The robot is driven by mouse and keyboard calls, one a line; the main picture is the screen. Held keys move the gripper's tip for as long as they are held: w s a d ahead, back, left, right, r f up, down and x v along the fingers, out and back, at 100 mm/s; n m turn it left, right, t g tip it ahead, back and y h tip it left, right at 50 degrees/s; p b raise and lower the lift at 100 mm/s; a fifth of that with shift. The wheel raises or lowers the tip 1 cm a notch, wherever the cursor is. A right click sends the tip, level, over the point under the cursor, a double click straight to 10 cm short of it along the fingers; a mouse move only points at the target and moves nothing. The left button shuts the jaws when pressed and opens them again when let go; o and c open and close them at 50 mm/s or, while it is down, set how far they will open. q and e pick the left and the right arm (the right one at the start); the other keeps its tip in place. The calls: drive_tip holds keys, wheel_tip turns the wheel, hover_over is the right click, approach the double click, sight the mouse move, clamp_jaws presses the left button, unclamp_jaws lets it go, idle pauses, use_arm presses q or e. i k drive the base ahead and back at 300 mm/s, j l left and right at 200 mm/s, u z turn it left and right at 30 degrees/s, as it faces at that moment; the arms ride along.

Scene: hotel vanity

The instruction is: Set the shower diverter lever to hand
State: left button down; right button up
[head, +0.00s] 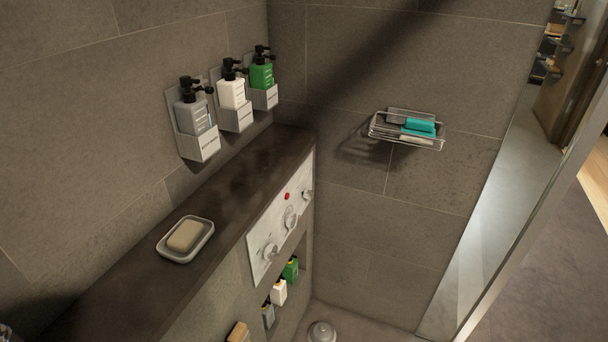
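A pale control panel (278,232) is set in the front face of the dark ledge. It carries a near round control (270,252), a middle round control (291,220) and a smaller far control (307,195). A red dot (287,196) is on the panel's upper part. I cannot tell which control is the diverter lever, how it points, or read any markings. Neither gripper can be made out in the head view.
On the dark ledge (120,285) is a dish (168,254) with soap (185,236). Grey (194,119), white (231,94) and green (262,75) dispensers hang above. Small bottles (279,291) stand below the panel. A wire rack (437,147) is on the far wall; a glass pane (490,225) stands right.

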sight(308, 194)
drive_tip(key=i+l, duration=0.2)
drive_tip(key=i+l+u, duration=0.15)
drive_tip(key=l, duration=0.3)
drive_tip(key=i+l, duration=0.2)
drive_tip(key=l, duration=0.15)
drive_tip(key=i+l+u, duration=0.15)
drive_tip(key=l, duration=0.2)
drive_tip(key=i+l, duration=0.2)
drive_tip(key=l, duration=0.15)
drive_tip(key=i+l+u, duration=0.1)
drive_tip(key=l, duration=0.25)
drive_tip(key=i+l+u, duration=0.1)
drive_tip(key=i+l, duration=0.15)
drive_tip(key=l, duration=0.15)
